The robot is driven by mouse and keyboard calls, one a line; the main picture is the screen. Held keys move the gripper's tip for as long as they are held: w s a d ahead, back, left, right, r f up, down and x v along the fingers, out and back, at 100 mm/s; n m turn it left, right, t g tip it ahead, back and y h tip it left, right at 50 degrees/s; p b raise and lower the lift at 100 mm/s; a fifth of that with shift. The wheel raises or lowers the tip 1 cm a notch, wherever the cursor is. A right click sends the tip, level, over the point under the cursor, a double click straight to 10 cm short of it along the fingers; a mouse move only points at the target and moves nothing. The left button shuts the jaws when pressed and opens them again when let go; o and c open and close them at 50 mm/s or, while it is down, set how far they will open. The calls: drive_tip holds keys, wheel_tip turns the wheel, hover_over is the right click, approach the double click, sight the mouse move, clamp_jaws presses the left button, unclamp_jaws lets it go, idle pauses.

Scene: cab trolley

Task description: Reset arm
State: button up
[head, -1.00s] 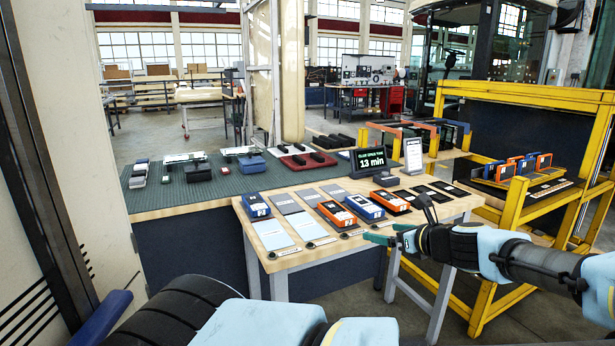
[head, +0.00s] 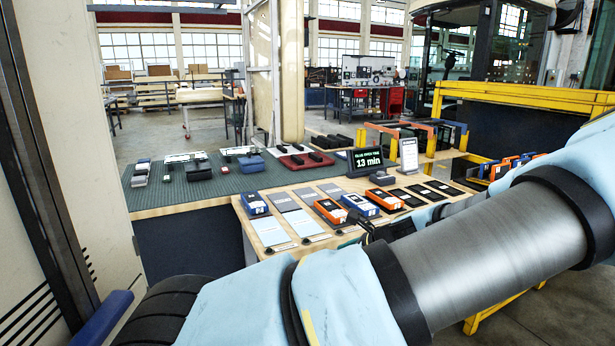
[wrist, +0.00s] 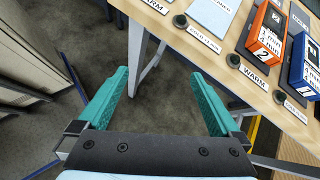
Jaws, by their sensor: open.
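My gripper (wrist: 160,100) shows in the wrist view with its two green fingers spread wide and nothing between them. It hangs over the dark floor beside the front edge of the wooden table (wrist: 178,30). In the head view my arm crosses the lower right and hides most of the gripper. The table (head: 262,247) stands in front of me, its right front part covered by my arm.
Blue devices (head: 254,204) and orange devices (head: 329,211) sit on pads on the table. A display reading 13 min (head: 366,162) stands at its back. A green mat (head: 222,190) lies behind. A yellow frame (head: 520,97) stands at right.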

drive_tip(key=s+a+f+n+g+h, duration=0.2)
drive_tip(key=s+a+n+g+h, duration=0.1)
drive_tip(key=s+a+n+g, duration=0.55)
drive_tip(key=s+a+r+n+t+h+p, duration=0.1)
drive_tip(key=a+r+n+h, duration=0.1)
drive_tip(key=r+n, duration=0.5)
drive_tip(key=s+a+r+n+t+h+p, duration=0.1)
drive_tip(key=s+a+r+n+t+h, duration=0.1)
drive_tip(key=r+n, duration=0.5)
drive_tip(key=shift+a, duration=0.7)
